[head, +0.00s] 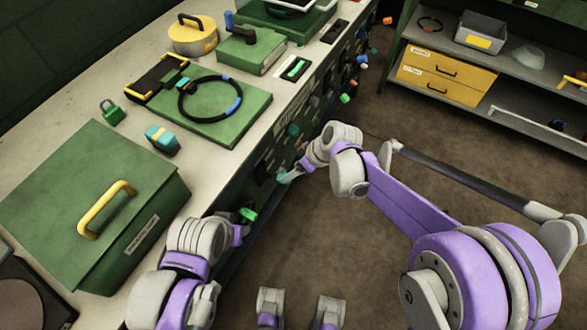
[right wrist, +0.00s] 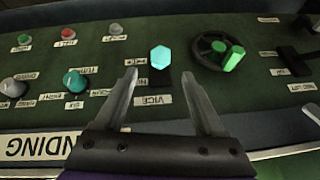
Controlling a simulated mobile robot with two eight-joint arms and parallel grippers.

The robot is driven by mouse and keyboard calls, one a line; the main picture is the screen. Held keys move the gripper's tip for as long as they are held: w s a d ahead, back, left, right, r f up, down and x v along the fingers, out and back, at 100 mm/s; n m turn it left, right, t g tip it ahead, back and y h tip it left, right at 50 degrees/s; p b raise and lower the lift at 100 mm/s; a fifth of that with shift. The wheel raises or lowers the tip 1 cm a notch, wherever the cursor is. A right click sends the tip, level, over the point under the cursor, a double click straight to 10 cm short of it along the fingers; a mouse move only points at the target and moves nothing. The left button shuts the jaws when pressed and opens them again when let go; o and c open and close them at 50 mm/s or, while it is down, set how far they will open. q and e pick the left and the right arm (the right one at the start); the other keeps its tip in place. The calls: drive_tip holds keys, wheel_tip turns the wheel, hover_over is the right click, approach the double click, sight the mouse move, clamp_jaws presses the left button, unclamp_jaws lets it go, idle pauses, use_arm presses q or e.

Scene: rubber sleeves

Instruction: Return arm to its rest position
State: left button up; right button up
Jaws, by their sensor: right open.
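My right arm (head: 405,205) comes in from the right of the head view and reaches to the control panel on the bench front. My right gripper (head: 288,175) is at that panel. In the right wrist view my right gripper (right wrist: 159,78) is open, its two fingers apart with nothing between them. A teal hexagonal knob (right wrist: 160,57) is just past the fingertips, roughly centred between them, above a "VICE" label. My left arm (head: 185,265) is folded at the lower left of the head view, beside the bench; its gripper cannot be made out.
The panel (right wrist: 228,105) also carries a black handwheel with a green knob (right wrist: 233,58), a teal dial (right wrist: 75,80) and several small knobs. The bench top (head: 50,130) holds a green box (head: 75,180). Shelving (head: 525,70) stands at upper right. Floor (head: 340,235) lies between.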

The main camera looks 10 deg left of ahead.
idle(0.5)
drive_tip(key=s+d+r+m+t+h+p, duration=0.1)
drive_tip(key=s+d+r+m+h+p, duration=0.1)
drive_tip(key=d, duration=0.6)
drive_tip(key=s+d+r+m+t+h+p, duration=0.1)
drive_tip(key=s+d+r+m+p, duration=0.3)
drive_tip(key=s+d+r+m, duration=0.2)
drive_tip(key=s+d+r+m+t+h+p, duration=0.2)
drive_tip(key=s+d+r+m+p, duration=0.1)
drive_tip(key=s+d+r, duration=0.5)
drive_tip(key=s+d+m, duration=0.1)
drive_tip(key=s+d, duration=0.2)
drive_tip(key=shift+m+h+p, duration=0.3)
drive_tip(key=shift+p, duration=0.05)
